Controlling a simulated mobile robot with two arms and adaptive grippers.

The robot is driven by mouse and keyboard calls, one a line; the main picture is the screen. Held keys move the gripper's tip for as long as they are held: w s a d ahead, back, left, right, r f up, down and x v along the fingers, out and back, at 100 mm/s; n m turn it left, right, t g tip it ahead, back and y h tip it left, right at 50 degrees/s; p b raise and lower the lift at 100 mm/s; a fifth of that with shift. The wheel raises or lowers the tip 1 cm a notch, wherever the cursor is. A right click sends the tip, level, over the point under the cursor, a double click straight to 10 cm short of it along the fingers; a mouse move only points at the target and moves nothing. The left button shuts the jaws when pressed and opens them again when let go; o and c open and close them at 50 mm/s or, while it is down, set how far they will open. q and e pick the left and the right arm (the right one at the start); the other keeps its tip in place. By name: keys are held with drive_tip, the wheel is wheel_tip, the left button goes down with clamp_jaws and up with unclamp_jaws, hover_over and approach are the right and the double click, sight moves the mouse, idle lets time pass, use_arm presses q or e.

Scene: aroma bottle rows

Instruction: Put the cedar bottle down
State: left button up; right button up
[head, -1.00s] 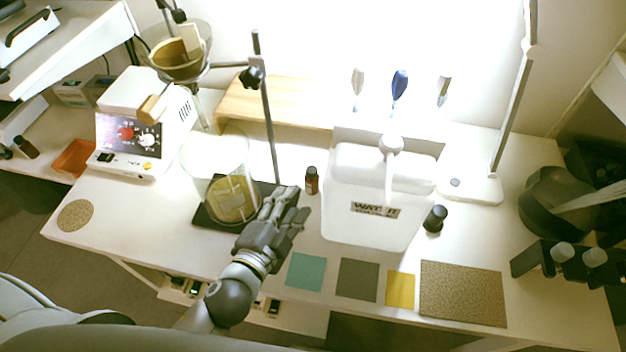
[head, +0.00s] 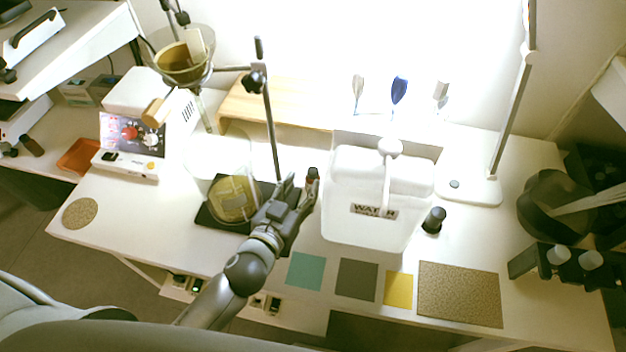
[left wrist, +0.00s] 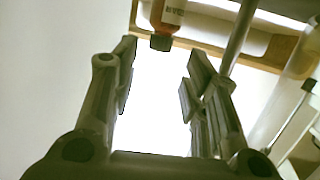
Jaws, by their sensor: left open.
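A small brown bottle (head: 312,176) with a dark cap stands on the white table between the beaker and the water tank. Its label is too small to read in the head view, so I cannot tell whether it is cedar. My left gripper (head: 302,190) is open beside this bottle, with its fingers close to it. In the left wrist view the open fingers (left wrist: 160,85) have nothing between them. The bottle (left wrist: 173,14) shows there just beyond the fingertips, cap downward in the picture and partly cut off. My right gripper is not in view.
The beaker (head: 232,199) on its dark plate and the stand's rod (head: 271,130) are close to my left gripper. The white water tank (head: 372,225) is to its right. Teal (head: 306,271), grey (head: 357,280), yellow (head: 398,288) and cork (head: 459,294) mats lie along the front.

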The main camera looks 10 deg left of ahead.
sight(311, 174)
use_arm(q)
drive_tip(key=shift+p+x, duration=0.4)
drive_tip(key=shift+x, duration=2.6)
drive_tip(key=shift+s+f, duration=0.1)
drive_tip(key=shift+f, duration=0.05)
drive_tip(key=c, duration=0.9)
drive_tip(key=shift+o, duration=0.2)
